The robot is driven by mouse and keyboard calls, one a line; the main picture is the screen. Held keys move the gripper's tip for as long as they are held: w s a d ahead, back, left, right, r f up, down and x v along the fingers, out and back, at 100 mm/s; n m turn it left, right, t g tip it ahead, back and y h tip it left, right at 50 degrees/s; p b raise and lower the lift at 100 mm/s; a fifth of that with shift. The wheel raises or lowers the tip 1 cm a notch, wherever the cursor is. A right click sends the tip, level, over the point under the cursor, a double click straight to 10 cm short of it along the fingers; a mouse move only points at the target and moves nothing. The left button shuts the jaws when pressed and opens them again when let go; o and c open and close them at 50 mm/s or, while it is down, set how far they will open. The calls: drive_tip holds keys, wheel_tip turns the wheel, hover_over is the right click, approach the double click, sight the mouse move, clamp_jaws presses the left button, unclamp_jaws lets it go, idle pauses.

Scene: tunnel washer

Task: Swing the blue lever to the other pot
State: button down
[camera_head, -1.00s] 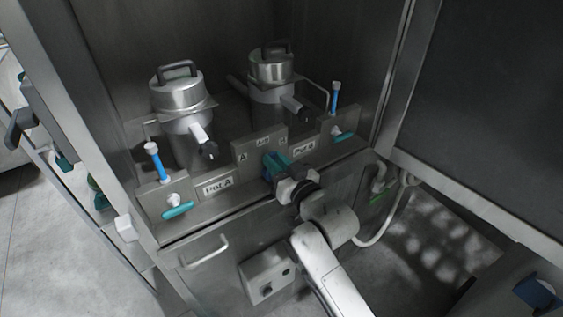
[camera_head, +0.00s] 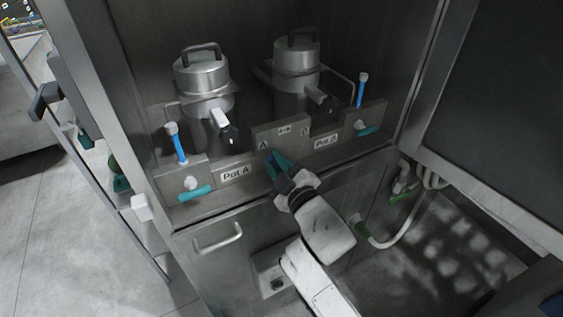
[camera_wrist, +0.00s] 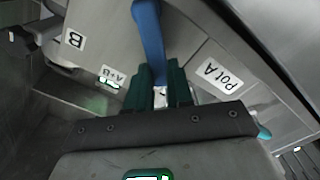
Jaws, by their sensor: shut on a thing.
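The blue lever (camera_wrist: 150,35) runs down from the top of the wrist view into the grasp of my gripper (camera_wrist: 155,88). Its teal fingers are shut on it. In the head view my gripper (camera_head: 276,162) is at the raised middle plate (camera_head: 284,134), just below the letter A. It tilts up and left. The lever itself is hidden there behind the fingers. The plate bears A at left, A+B at top and B at right. Pot A (camera_head: 203,78) stands behind on the left and Pot B (camera_head: 297,60) on the right, each with a lid and a dark handle.
Two blue-tubed gauges (camera_head: 178,143) (camera_head: 361,90) and teal valve handles (camera_head: 196,193) (camera_head: 367,130) flank the plate. The cabinet's side walls bound the space. A door handle (camera_head: 217,238) is below left; a pale hose (camera_head: 400,230) hangs at right.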

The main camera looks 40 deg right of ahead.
drive_tip(key=shift+w+a+f+n, duration=0.1)
drive_tip(key=shift+a+f+n, duration=0.25)
drive_tip(key=shift+n, duration=0.45)
drive_tip(key=shift+f, duration=0.1)
drive_tip(key=c, duration=1)
unclamp_jaws()
drive_tip(key=b+v, duration=0.3)
drive_tip(key=v, duration=0.7)
drive_tip(key=shift+s, duration=0.4)
